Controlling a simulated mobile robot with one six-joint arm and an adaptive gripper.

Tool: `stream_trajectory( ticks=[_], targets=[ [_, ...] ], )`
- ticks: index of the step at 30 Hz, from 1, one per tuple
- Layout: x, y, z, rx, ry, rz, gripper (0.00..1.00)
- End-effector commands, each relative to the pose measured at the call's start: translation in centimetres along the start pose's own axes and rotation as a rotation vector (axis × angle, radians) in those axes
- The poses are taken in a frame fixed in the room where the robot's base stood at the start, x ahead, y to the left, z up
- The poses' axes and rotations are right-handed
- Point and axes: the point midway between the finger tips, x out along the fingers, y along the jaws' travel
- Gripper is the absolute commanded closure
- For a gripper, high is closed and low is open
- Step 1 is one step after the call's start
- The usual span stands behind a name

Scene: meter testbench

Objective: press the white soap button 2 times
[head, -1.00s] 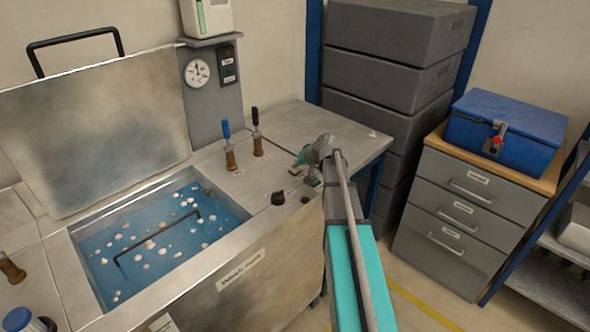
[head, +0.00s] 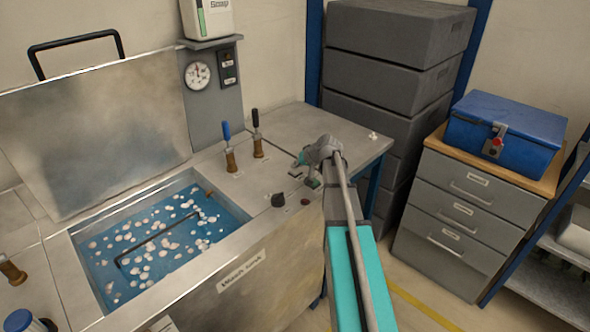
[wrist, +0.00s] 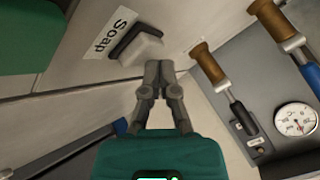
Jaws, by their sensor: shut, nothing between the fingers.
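The white soap button (wrist: 145,47) sits in a dark frame beside a "Soap" label (wrist: 114,33) in the wrist view. My gripper (wrist: 159,68) is shut and empty, with its fingertips at the button's lower right edge. I cannot tell whether they touch it. In the head view my gripper (head: 309,182) points down at the bench top, right of the tank; I cannot make out the button there.
The open wash tank (head: 230,227) holds blue water with many white foam blobs. Upright levers with a blue handle (head: 227,131) and a black handle (head: 256,118) stand near my gripper. A black knob (head: 278,200) is close by.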

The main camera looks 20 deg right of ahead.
Motion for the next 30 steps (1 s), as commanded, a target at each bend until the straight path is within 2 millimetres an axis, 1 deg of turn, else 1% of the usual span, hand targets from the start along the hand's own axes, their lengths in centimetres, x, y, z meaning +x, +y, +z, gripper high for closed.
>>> stream_trajectory(
  ticks=[1, 6, 20, 30],
  targets=[
    [-0.3, -0.2, -0.2, 0.000, 0.000, 0.000, 1.00],
    [-0.7, -0.4, -0.5, 0.000, 0.000, 0.000, 1.00],
    [-0.8, -0.5, -0.6, 0.001, 0.001, 0.000, 1.00],
    [-2.4, -1.6, -1.7, 0.001, 0.001, 0.000, 1.00]
  ],
)
